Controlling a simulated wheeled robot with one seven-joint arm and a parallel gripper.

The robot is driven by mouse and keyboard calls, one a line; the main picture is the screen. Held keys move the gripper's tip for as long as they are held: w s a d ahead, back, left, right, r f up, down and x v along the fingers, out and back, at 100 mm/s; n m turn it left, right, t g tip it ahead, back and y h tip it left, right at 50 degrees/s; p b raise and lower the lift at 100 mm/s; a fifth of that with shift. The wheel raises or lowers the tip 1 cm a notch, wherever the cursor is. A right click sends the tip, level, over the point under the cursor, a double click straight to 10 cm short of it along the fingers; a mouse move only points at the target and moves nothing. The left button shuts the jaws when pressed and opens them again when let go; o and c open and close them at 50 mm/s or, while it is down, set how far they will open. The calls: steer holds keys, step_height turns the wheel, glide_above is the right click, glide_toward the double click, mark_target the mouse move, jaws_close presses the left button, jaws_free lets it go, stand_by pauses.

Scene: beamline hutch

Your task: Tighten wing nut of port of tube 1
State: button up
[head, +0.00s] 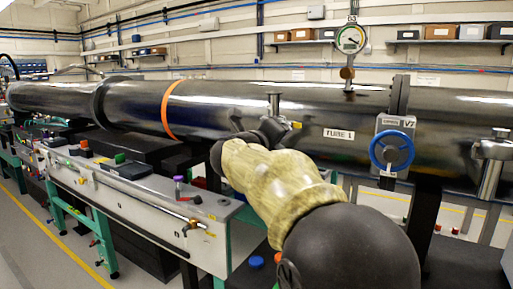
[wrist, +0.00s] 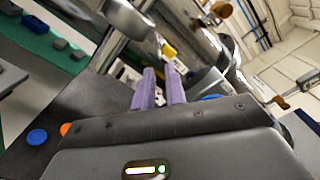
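Tube 1 (head: 225,110) is a large dark, glossy pipe with a white "TUBE 1" label (head: 339,134). A short metal port (head: 274,103) stands on its side in the head view, with a small yellow piece (head: 296,125) just right of it. In the wrist view a round metal fitting (wrist: 130,17) is at the top, and a yellow part (wrist: 168,50) shows just beyond my fingertips. I cannot tell a wing nut's shape clearly. My gripper (wrist: 160,72) has two purple fingers with a narrow empty gap between them. My arm hides the area below the port in the head view.
A blue handwheel valve (head: 391,151) marked V7 is right of my arm. A round gauge (head: 350,38) stands above the tube. A bench (head: 130,190) with loose tools and small parts runs below left. Another metal port (head: 492,160) is at far right. Floor is open at left.

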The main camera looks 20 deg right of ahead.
steer(key=v, duration=1.3)
steer(key=shift+a+f, duration=0.1)
